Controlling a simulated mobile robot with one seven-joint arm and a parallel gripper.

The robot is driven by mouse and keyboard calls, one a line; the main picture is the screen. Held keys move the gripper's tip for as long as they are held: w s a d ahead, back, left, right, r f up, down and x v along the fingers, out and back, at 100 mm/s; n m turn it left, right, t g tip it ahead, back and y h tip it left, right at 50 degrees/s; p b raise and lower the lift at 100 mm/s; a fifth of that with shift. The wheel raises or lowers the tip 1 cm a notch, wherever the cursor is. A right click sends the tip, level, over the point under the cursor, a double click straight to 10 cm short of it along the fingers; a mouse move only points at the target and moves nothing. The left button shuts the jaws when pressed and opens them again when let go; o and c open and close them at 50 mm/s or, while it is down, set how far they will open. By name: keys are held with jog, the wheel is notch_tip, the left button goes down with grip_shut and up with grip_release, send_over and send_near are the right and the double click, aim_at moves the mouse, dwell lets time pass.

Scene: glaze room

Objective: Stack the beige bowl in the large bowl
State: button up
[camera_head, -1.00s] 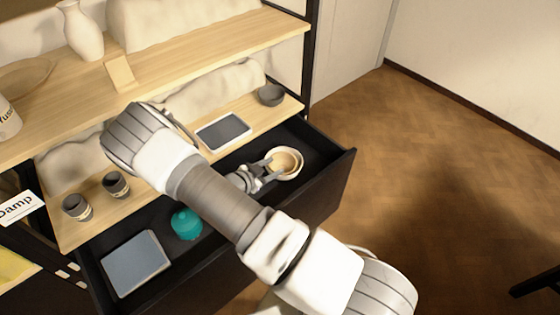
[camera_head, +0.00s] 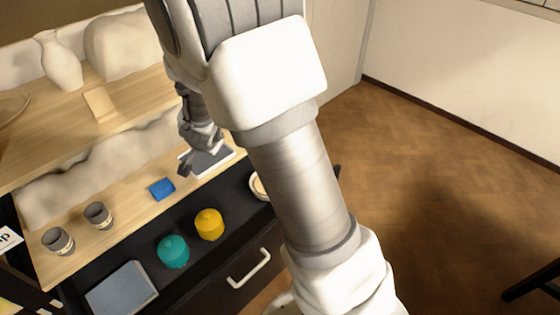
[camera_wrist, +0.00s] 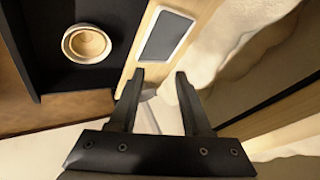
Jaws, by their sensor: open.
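The beige bowl (camera_wrist: 88,42) sits inside the larger white bowl (camera_wrist: 67,47), and both are in the dark open drawer. The wrist view shows them at the upper left, with the pale rim of the large bowl around the beige one. In the head view only a sliver of the large bowl (camera_head: 257,187) shows; my arm hides the rest. My gripper (camera_wrist: 160,76) is open and empty, apart from the bowls. In the head view my gripper (camera_head: 186,166) is over the shelf beside the white-framed grey tray.
The white-framed tray (camera_wrist: 164,48) lies on the wooden shelf. The drawer also holds a teal jar (camera_head: 173,252), a yellow jar (camera_head: 209,224) and a grey-blue flat box (camera_head: 122,290). A blue block (camera_head: 162,189) and two grey cups (camera_head: 97,215) stand on the shelf.

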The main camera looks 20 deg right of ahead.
jog(key=s+r+n+y, duration=0.3)
jog(key=s+r, duration=0.3)
jog(key=r, duration=0.4)
jog(key=s+d+r+n+h, duration=0.1)
jog(key=s+d+r+n, duration=0.1)
jog(key=s, duration=0.6)
jog(key=s+d+r+n+g, duration=0.1)
jog(key=s+d+r+n, duration=0.1)
jog(key=s, duration=0.5)
jog(key=s+d+r+n+g+h, duration=0.1)
jog(key=s+d+r+n, duration=0.2)
jog(key=s, duration=0.5)
notch_tip(320, 180, up, 2)
jog(key=shift+s+d+r+h, duration=0.1)
jog(key=shift+s+d+h, duration=0.2)
jog(key=shift+d, duration=0.3)
notch_tip(320, 180, up, 19)
jog(key=p, duration=1.9)
jog(key=shift+d, duration=0.2)
